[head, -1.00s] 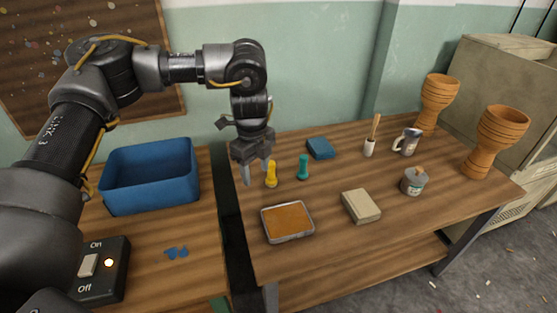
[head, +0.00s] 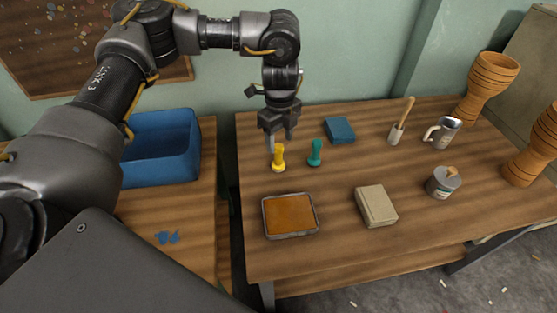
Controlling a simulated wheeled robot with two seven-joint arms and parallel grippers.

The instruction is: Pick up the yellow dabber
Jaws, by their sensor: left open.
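The yellow dabber (head: 279,158) stands upright on the right-hand wooden table, behind a metal tray holding an orange-brown pad. My left gripper (head: 279,142) points down over the table at the dabber's top. Its fingers are open, one just left of the dabber and one near its upper right. I cannot tell whether either finger touches it. A teal dabber (head: 315,154) stands upright a short way to the right. My right gripper is not in view.
The tray (head: 290,236) lies in front. A blue block (head: 340,130), a beige block (head: 376,206), a brush in a cup (head: 396,134), a mug (head: 442,133), a grey can (head: 443,182) and goblet drums (head: 487,88) stand rightward. A blue bin (head: 160,172) stands left.

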